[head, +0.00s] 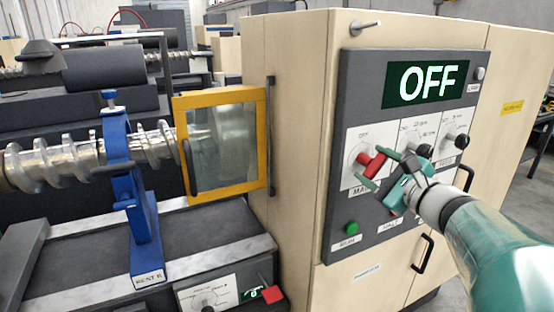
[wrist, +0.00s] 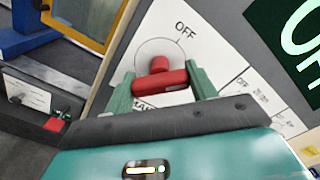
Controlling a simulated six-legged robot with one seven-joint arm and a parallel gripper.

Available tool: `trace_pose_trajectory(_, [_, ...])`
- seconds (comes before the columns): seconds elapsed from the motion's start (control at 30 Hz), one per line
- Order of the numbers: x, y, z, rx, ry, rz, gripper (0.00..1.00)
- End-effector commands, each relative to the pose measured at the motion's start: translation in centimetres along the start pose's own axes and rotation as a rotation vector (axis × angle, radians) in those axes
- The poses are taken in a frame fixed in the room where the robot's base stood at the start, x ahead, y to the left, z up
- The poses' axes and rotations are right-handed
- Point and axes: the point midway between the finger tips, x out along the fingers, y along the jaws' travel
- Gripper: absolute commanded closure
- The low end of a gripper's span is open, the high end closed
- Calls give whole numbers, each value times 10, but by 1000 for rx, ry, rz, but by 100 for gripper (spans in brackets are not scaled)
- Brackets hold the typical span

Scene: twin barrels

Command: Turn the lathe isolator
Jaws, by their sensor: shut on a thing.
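The lathe isolator is a red handle (head: 371,164) on a white plate at the left of the grey control panel (head: 352,90) in the head view. In the wrist view the red handle (wrist: 160,84) lies roughly crosswise, with a round hub above it and the word OFF printed up and to the right. My gripper (head: 376,168) reaches in from the right. In the wrist view my gripper (wrist: 160,88) has one green finger at each end of the red handle and is shut on it. The large display (head: 427,83) reads OFF.
Two more black knobs (head: 456,141) sit right of the isolator. A green button (head: 351,228) is below it. A yellow-framed guard (head: 222,143) and a blue rest (head: 130,185) stand to the left. Black door handles (head: 421,267) stick out below the panel.

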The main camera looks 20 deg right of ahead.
Motion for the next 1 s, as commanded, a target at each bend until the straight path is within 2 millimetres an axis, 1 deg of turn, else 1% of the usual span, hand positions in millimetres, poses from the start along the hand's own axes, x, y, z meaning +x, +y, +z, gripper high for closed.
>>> trace_pose_trajectory(0.3, [2,1,0,-301,0,3,66])
trace_pose_trajectory(0.6, [2,1,0,-553,0,3,67])
trace_pose_trajectory(0.8, [1,1,0,-669,1,2,66])
trace_pose_trajectory(1.0, [2,0,0,-732,1,2,66])
